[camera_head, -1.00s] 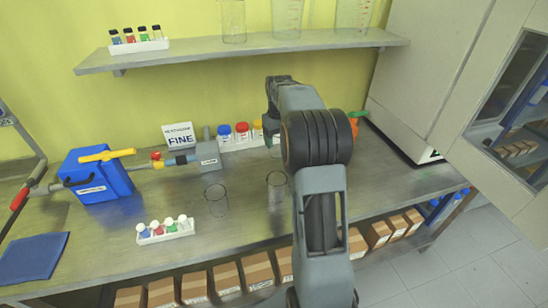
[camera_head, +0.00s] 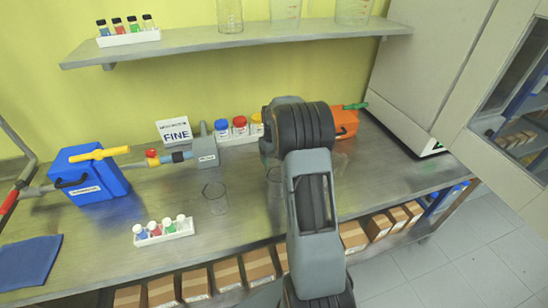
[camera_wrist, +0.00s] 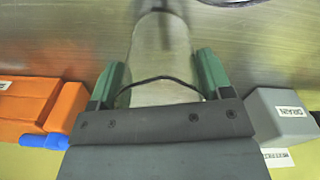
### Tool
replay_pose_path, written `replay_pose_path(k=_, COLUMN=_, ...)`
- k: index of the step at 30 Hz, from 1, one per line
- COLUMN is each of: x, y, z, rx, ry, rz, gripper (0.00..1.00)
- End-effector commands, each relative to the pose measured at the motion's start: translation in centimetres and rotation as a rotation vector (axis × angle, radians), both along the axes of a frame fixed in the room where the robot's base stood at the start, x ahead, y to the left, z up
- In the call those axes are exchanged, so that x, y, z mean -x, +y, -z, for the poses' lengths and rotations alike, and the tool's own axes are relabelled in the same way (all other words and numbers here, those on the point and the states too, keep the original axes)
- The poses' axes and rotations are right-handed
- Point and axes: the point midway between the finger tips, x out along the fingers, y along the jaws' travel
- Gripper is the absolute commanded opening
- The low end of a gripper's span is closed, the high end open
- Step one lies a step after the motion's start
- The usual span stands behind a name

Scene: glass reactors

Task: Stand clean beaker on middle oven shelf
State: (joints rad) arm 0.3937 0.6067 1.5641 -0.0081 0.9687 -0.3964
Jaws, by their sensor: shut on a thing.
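A clear glass beaker (camera_wrist: 160,65) stands between the two green fingers of my gripper (camera_wrist: 162,82) in the wrist view, and the fingers are closed on its sides. In the head view my arm hides most of the gripper, and a clear glass (camera_head: 275,181) shows just left of the arm, over the bench. A second clear beaker (camera_head: 215,198) stands on the bench to the left. The large white appliance (camera_head: 425,75) at the right looks like the oven. Its inside and middle shelf are not visible.
A panel with a window (camera_head: 515,85) juts out at the far right. An orange box (camera_head: 345,122) and a grey valve (camera_head: 205,152) flank the gripper area. A vial rack (camera_head: 165,230) is at the front. A wall shelf (camera_head: 240,44) with glassware hangs above the bench (camera_head: 110,225).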

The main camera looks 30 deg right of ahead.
Motion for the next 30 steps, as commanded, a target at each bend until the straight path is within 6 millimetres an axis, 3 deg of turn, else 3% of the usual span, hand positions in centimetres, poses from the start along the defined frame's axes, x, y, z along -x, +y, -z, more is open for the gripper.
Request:
replay_pose_path(k=15, x=-0.04, y=0.06, z=1.13, rx=0.001, ry=-0.001, rz=-0.001, gripper=0.43)
replay_pose_path(k=16, x=-0.04, y=0.06, z=1.14, rx=0.0, ry=-0.001, rz=-0.001, gripper=0.73)
replay_pose_path(k=24, x=-0.03, y=0.06, z=1.03, rx=0.0, ry=-0.001, rz=-0.001, gripper=0.98)
replay_pose_path(k=30, x=-0.03, y=0.05, z=0.98, rx=0.0, ry=-0.001, rz=-0.001, gripper=0.98)
